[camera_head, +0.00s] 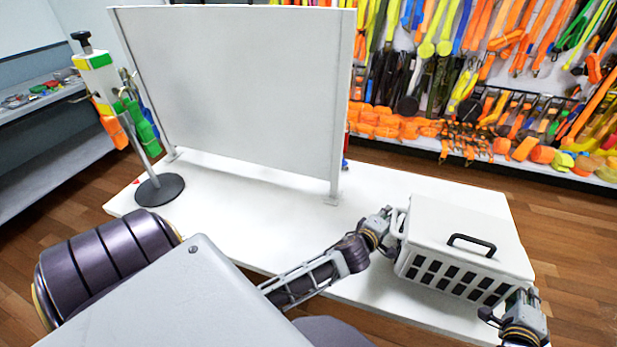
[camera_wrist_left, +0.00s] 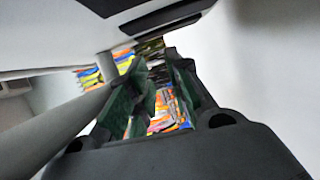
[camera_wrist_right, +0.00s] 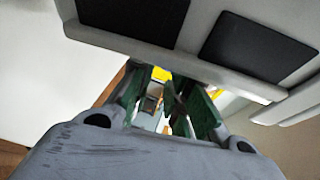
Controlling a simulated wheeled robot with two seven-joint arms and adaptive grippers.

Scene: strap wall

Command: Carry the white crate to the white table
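The white crate (camera_head: 462,233) has a closed lid with a black handle and rows of dark openings along its front. It appears to rest level on the right end of the white table (camera_head: 250,222). My left gripper (camera_head: 388,214) is at the crate's left end, beside a white side loop; its fingers show a gap in the left wrist view (camera_wrist_left: 152,88). My right gripper (camera_head: 508,300) is at the crate's near right corner. Its fingers are apart in the right wrist view (camera_wrist_right: 163,95), just below the crate wall (camera_wrist_right: 190,50). Contact with the crate is unclear.
A large grey panel (camera_head: 240,90) stands upright on the table, left of the crate. A strap stand with a round black base (camera_head: 160,190) is at the table's left end. A strap wall (camera_head: 480,70) is behind. Table surface between panel and crate is clear.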

